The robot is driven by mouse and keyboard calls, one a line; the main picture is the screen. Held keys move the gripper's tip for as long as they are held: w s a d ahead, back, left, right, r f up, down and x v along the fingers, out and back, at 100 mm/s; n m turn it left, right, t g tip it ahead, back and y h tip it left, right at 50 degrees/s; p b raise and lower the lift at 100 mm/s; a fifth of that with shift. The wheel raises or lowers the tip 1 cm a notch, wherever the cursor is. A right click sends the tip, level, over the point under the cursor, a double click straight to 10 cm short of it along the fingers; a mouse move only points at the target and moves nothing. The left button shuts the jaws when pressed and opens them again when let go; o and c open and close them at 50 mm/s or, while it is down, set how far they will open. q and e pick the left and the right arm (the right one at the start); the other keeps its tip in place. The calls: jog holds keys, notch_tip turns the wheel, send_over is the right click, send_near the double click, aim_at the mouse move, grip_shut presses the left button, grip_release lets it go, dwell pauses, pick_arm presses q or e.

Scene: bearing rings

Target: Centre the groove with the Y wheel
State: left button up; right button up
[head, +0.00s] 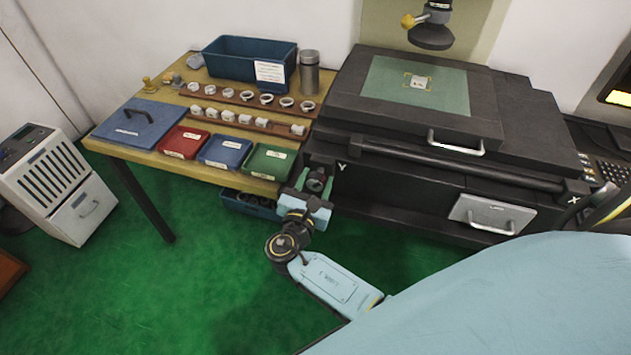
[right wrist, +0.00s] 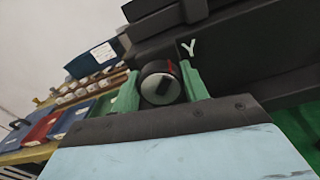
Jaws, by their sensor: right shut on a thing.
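The Y wheel (right wrist: 160,85) is a dark round knob with a pale face, a dark bar across it and a red mark near its upper right edge. It sits on the front of the black stage machine (head: 400,160), by the white letter Y. My right gripper (head: 317,180) is shut on the Y wheel; its green fingers (right wrist: 160,95) stand on both sides of it in the right wrist view. A small pale piece (head: 421,83) lies on the green stage plate (head: 380,82) among yellow corner marks. Any groove on it is too small to see. My left gripper is not in view.
A dark lens head (head: 431,36) hangs above the stage. A drawer (head: 493,213) and screen (head: 619,97) are at right.

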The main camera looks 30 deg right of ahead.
dwell(0.3)
jog(key=o, duration=1)
jog(key=shift+s+a, duration=0.1)
jog(key=v, duration=1.3)
jog(key=shift+a, duration=0.15)
